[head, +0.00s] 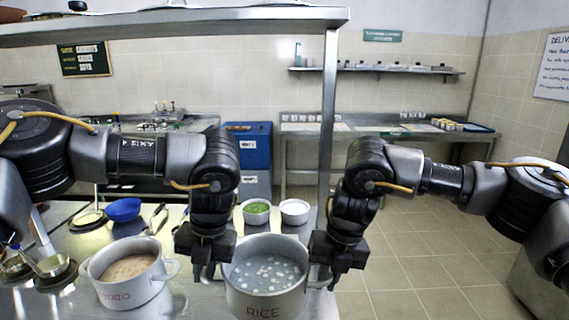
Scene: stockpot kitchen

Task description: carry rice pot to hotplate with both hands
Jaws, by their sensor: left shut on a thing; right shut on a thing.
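The rice pot (266,303), white and marked RICE, holds greyish liquid with pale bits floating in it. It stands upright at the front of the picture, at the right end of the metal counter. My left gripper (203,272) points down at its left side and is shut on the left handle, which the fingers hide. My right gripper (336,277) is shut on the right handle at the other side. Whether the pot's base touches the counter is out of the picture. I cannot make out a hotplate.
A white potato pot (130,287) stands close on the left. A blue bowl (124,209), a bowl of green food (256,212) and a white bowl (294,211) sit behind. A shelf post (328,120) rises near my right gripper. Open tiled floor (430,270) lies to the right.

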